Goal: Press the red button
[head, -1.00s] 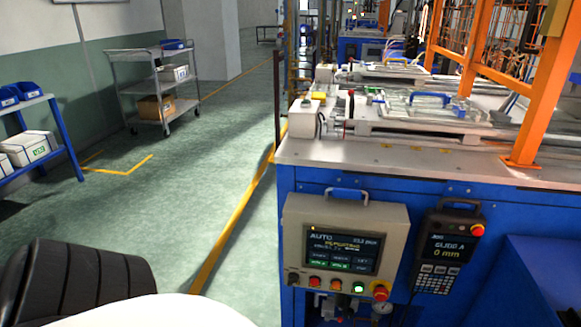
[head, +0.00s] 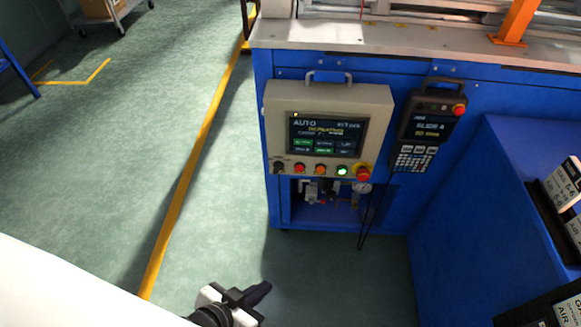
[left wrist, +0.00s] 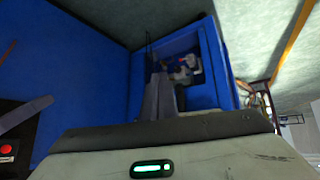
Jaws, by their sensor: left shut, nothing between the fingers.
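A beige control panel (head: 328,105) with a screen hangs on the blue machine front in the head view. Its lower row holds a small red button (head: 299,168), an orange button (head: 320,169), a lit green button (head: 342,170) and a larger red mushroom button (head: 363,174) on yellow. My left gripper (head: 262,290) is shut and empty, below and left of the panel, apart from it. In the left wrist view its dark fingers (left wrist: 158,98) point towards the open bay under the panel. My right gripper is not in view.
A dark handheld pendant (head: 430,125) with its own red knob (head: 459,110) hangs right of the panel. Below the panel is an open bay (head: 320,205) with fittings and a hanging cable. A blue cabinet (head: 450,220) juts out at right.

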